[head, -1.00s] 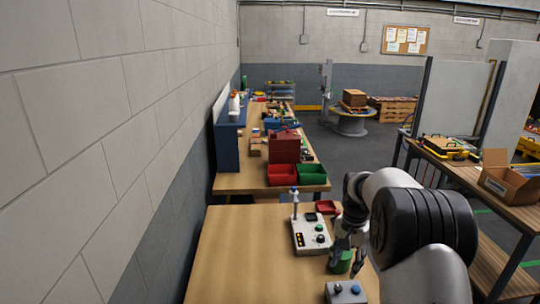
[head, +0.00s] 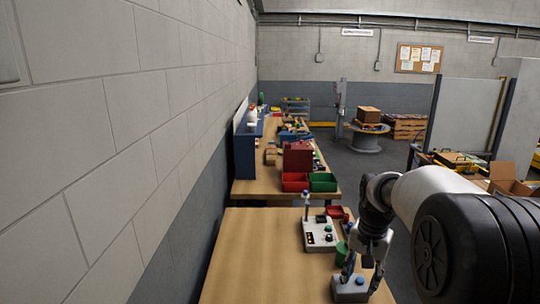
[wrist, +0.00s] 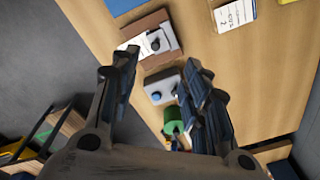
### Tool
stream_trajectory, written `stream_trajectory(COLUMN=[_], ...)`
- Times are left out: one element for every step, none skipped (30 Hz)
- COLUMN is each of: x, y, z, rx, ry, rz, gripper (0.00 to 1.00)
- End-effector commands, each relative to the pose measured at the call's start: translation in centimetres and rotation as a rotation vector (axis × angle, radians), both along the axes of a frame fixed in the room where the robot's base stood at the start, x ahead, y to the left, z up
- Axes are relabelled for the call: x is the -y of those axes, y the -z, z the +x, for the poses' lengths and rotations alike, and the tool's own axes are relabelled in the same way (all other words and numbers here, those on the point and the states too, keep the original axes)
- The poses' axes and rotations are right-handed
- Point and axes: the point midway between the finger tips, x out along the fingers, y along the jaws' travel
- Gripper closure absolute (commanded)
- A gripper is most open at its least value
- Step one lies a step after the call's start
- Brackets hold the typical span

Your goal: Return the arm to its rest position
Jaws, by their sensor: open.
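My gripper (head: 360,277) hangs open and empty over the near wooden table at lower right in the head view. Its two dark fingers stand apart in the wrist view (wrist: 158,72), with the table below. In the head view the fingers overlap a small grey box with a blue button (head: 350,289); the same box shows between the fingers in the wrist view (wrist: 160,88). I cannot tell the height of the fingertips above it. A green cylinder (head: 341,254) stands just behind the box. My arm fills the right side of the head view.
A grey control box with an upright post (head: 319,236) stands on the near table (head: 255,255), whose left part is bare. Red (head: 295,181) and green (head: 323,182) bins sit on the bench behind. A block wall (head: 110,130) runs along the left.

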Motion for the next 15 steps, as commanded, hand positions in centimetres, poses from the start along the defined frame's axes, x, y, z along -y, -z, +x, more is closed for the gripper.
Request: stream_trajectory(x=[-0.6,-0.9,-1.4,-1.8,-2.3,-2.8,-3.2,-3.7,-4.2,-4.6,-5.0,-5.4,-5.8,-6.1,-6.5], y=[-1.3,-2.0,-2.9,-3.6,-4.3,-5.2,-5.8,-6.4,-7.0,-7.4,-7.7,-8.0,-8.2,-8.2,-8.3], z=[-1.1,-1.8,-2.8,-3.7,-4.8,-6.2,-7.4,-8.6,-10.2,-11.4,-12.7,-14.3,-15.6,-16.8,-18.5], rx=[0.018,0.026,0.038,0.049,0.061,0.076,0.089,0.099,0.117,0.129,0.140,0.156,0.168,0.179,0.195], ry=[-0.026,-0.042,-0.068,-0.089,-0.111,-0.142,-0.166,-0.191,-0.224,-0.249,-0.273,-0.306,-0.330,-0.354,-0.386], rz=[-0.005,-0.007,-0.011,-0.015,-0.019,-0.024,-0.029,-0.033,-0.040,-0.046,-0.050,-0.058,-0.063,-0.068,-0.077], gripper=[0.57,0.57,0.57,0.57,0.57,0.57,0.57,0.57,0.57,0.57,0.57,0.57,0.57,0.57,0.57])
